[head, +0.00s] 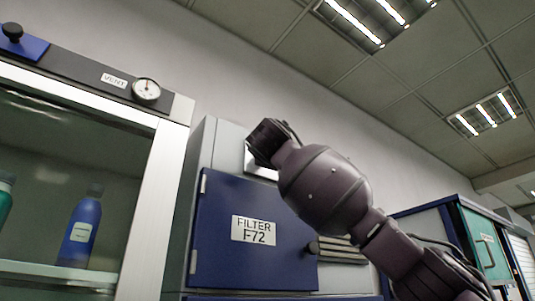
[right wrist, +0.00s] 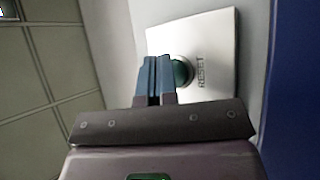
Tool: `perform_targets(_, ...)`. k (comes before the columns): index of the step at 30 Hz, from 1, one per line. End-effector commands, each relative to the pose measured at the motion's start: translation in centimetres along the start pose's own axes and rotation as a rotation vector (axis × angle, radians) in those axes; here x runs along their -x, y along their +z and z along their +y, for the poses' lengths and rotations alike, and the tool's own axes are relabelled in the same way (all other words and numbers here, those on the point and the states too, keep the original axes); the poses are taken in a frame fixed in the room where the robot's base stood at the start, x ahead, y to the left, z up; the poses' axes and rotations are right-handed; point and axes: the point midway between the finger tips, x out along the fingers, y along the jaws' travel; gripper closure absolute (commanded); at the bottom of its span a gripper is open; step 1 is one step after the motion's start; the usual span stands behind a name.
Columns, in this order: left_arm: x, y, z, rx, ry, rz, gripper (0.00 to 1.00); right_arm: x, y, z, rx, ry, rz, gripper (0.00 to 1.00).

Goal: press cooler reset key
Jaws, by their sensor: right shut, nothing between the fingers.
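In the right wrist view a green round reset key (right wrist: 182,72) sits on a pale metal plate (right wrist: 215,55) lettered RESET. My right gripper (right wrist: 158,62) is shut and empty. Its blue fingertips overlap the left side of the key in the picture; I cannot tell whether they touch it. In the head view my right arm comes in from the lower right, and its gripper end (head: 268,142) covers most of the plate (head: 262,165) on the grey cabinet (head: 228,150). The key is hidden there. My left gripper is not in view.
A blue door (head: 215,265) labelled FILTER F72 with a dark knob (head: 312,248) lies below the plate. A glass-fronted cabinet (head: 150,205) with bottles and a VENT gauge (head: 146,90) stands at the left. A teal-doored cabinet (head: 480,245) stands at the right.

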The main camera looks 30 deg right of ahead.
Motion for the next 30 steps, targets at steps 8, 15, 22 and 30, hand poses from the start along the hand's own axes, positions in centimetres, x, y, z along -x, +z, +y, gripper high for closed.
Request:
perform_targets(8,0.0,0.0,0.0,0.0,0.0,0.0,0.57,0.0,0.0,-0.1,0.001,-0.001,0.001,1.0)
perform_targets(15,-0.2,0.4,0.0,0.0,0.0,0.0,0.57,0.4,0.3,0.1,0.0,0.0,0.001,1.0)
perform_targets(22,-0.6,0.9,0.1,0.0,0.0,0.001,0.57,1.1,0.8,0.6,-0.001,-0.001,0.0,1.0)
perform_targets(30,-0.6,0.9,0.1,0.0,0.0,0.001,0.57,1.1,0.8,0.8,0.0,-0.001,0.0,1.0)
